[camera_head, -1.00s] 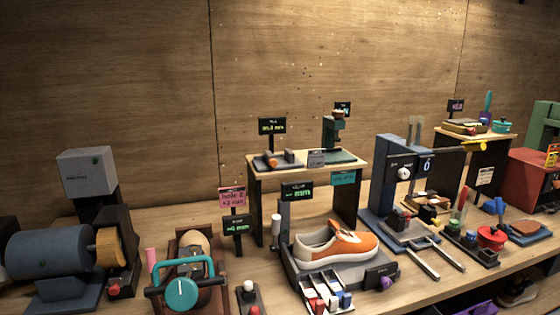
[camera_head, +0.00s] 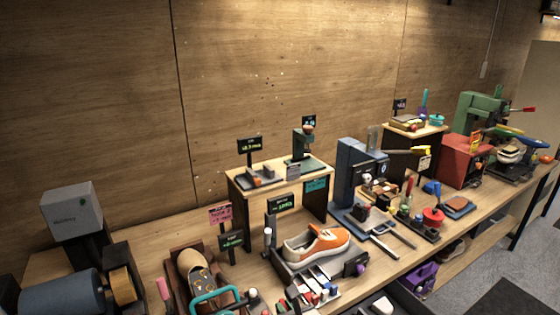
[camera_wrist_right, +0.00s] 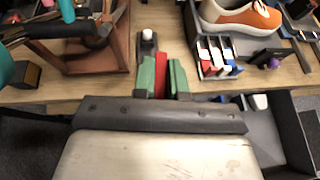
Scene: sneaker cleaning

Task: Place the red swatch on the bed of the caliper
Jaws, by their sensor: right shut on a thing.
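In the right wrist view my right gripper (camera_wrist_right: 163,78) has green fingers shut on a narrow red swatch (camera_wrist_right: 161,76), which stands upright between them. In the head view this gripper is hard to make out at the bottom edge. A low measuring device with two small blocks, which looks like the caliper (camera_head: 265,178), sits on the left of the raised wooden shelf (camera_head: 238,183). A black display (camera_head: 250,145) stands behind it. Its bed is too small to see clearly. The held swatch is in front of the bench, well away from the shelf. My left gripper is not in view.
A second gauge (camera_head: 303,146) stands on the shelf's right. Below are an orange sneaker (camera_head: 325,243) and a rack of coloured swatches (camera_wrist_right: 213,56). A small stand with a white knob (camera_wrist_right: 147,36) lies just beyond the gripper. A dark open drawer (camera_wrist_right: 282,118) is at right.

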